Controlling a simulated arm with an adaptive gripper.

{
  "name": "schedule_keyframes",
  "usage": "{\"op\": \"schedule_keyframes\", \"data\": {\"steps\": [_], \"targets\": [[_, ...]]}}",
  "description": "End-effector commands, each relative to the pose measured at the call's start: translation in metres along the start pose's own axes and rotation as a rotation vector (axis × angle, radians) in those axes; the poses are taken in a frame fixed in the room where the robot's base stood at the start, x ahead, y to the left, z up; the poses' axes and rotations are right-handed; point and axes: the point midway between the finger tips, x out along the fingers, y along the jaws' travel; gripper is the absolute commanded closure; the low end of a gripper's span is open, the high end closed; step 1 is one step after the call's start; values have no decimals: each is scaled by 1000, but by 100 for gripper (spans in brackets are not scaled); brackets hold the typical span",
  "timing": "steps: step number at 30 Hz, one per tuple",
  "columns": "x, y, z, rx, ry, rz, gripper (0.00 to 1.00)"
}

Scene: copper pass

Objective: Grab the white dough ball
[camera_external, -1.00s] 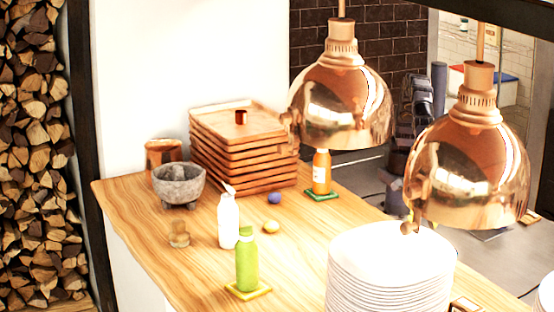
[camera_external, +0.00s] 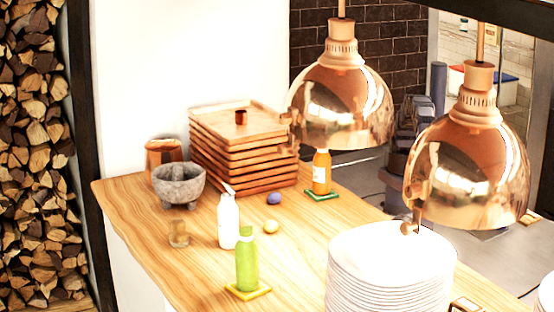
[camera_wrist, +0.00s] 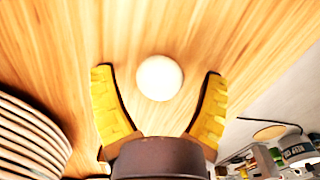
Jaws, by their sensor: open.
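The white dough ball (camera_wrist: 160,77) lies on the wooden counter in the wrist view. My gripper (camera_wrist: 159,74) is open, with one yellow ridged finger on each side of the ball. Clear gaps show between the ball and both fingers, and the ball sits near the level of the fingertips. I cannot tell how high the fingers are above the counter. In the external view I cannot make out the white ball or the gripper's fingers; the copper lamps and the plate stack block part of that side.
A plate stack (camera_wrist: 25,140) stands left of my gripper in the wrist view; small items lie at lower right. In the external view, copper lamps (camera_external: 340,105) hang over the counter (camera_external: 305,240). Bottles, a stone mortar (camera_external: 180,186), stacked trays (camera_external: 245,165) and two small balls stand farther left.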

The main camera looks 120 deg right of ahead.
Motion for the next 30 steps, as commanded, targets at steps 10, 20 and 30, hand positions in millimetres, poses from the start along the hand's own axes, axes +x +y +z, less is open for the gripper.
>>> {"op": "schedule_keyframes", "data": {"steps": [10, 20, 30], "targets": [[0, 0, 0, 1, 0, -1, 93], [-5, 0, 0, 1, 0, 0, 93], [-66, 1, 0, 2, 4, 2, 93]]}}
